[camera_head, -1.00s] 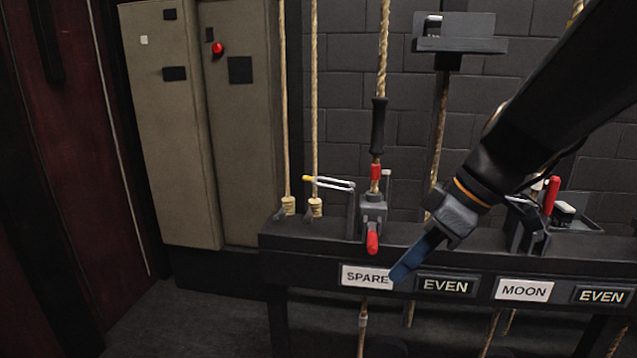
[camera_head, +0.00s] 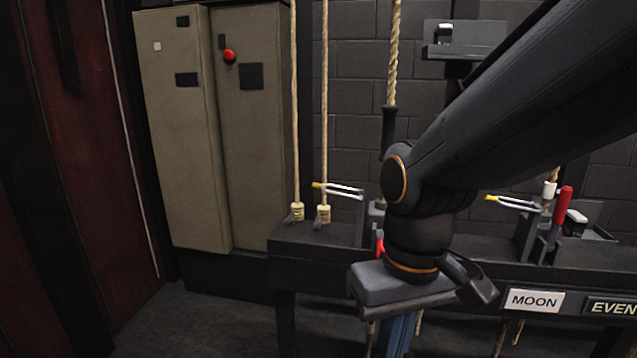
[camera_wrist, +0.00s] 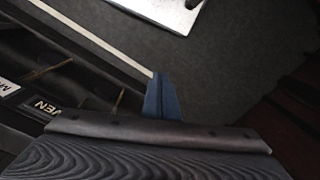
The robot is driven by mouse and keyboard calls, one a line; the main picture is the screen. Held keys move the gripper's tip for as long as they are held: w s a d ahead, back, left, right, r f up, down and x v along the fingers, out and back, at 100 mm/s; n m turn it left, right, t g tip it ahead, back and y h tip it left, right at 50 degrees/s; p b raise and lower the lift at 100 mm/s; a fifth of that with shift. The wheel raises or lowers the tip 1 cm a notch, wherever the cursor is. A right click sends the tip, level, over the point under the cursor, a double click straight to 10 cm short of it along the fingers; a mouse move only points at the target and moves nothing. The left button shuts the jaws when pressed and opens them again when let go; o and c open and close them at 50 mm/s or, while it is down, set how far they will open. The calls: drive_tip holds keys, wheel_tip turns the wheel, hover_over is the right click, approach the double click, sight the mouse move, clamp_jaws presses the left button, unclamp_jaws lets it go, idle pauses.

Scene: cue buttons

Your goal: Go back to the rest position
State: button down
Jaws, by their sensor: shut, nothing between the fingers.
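My gripper (camera_head: 398,335) hangs below my bent wrist in the head view, pointing down in front of the dark rail. Its blue fingers also show in the wrist view (camera_wrist: 162,98), closed together with nothing between them. They point over the grey floor, apart from the rail. My arm reaches in from the upper right and hides the middle of the rail, including the SPARE label and most of the red-handled lever (camera_head: 380,246) there.
The dark rail (camera_head: 315,240) carries ropes, a second red lever (camera_head: 562,208) and labels such as MOON (camera_head: 534,301). Tan cabinets (camera_head: 185,130) with a red button (camera_head: 229,56) stand at left. A box on a post (camera_head: 470,52) stands behind. Floor (camera_head: 190,320) at front left is clear.

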drive_tip(key=d+r+m+p, duration=0.3)
drive_tip(key=d+r+p, duration=0.6)
drive_tip(key=p, duration=0.9)
wheel_tip(320, 180, up, 2)
drive_tip(key=shift+d+r+h+p, duration=0.1)
drive_tip(key=shift+d+h+p, duration=0.2)
drive_tip(key=shift+p, duration=0.1)
drive_tip(key=shift+s, duration=0.1)
